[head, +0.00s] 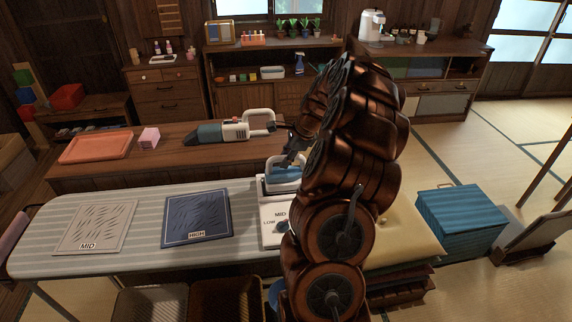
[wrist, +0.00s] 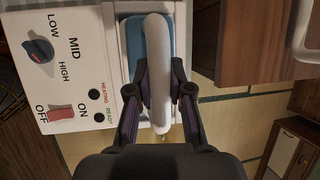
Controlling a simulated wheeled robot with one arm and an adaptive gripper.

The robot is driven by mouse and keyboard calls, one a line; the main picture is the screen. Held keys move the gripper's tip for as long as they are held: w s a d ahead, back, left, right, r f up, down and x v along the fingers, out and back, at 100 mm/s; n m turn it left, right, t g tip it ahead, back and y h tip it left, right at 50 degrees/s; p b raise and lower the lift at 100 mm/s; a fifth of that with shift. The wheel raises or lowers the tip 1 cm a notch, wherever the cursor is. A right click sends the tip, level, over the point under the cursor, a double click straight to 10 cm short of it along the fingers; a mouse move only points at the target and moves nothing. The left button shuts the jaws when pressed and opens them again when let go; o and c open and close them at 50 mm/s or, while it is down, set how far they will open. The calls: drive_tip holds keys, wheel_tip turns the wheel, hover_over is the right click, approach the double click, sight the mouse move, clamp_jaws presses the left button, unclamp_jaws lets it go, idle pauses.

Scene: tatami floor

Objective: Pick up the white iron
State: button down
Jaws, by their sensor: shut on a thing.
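The white iron (head: 284,185) with a blue lower part sits at the right end of the ironing board, at its white control station (head: 270,222). In the wrist view its white handle (wrist: 158,60) runs between my two dark fingers, with blue (wrist: 135,42) beneath it. My gripper (head: 290,160) reaches the handle from above and is shut on it; it also shows in the wrist view (wrist: 159,95). My arm hides the right side of the station in the head view. Whether the iron is clear of its rest, I cannot tell.
The station has a dark dial (wrist: 38,50) and a red switch (wrist: 60,115). A beige MID cloth (head: 95,226) and a blue HIGH cloth (head: 196,218) lie on the striped board (head: 145,205). A teal-and-white handheld appliance (head: 222,132) and an orange tray (head: 97,147) are on the table behind.

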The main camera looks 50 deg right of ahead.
wheel_tip(320, 180, up, 2)
drive_tip(key=shift+d+r+b, duration=0.1)
drive_tip(key=shift+r+b, duration=0.1)
drive_tip(key=shift+b, duration=0.25)
drive_tip(key=s+a+r+b, duration=0.1)
drive_tip(key=s+a+b, duration=0.3)
drive_tip(key=s+a, duration=0.7)
drive_tip(key=shift+a+r, duration=0.2)
drive_tip(key=shift+r, duration=0.05)
drive_tip(key=shift+s, duration=0.15)
drive_tip(key=c, duration=1.6)
unclamp_jaws()
clamp_jaws()
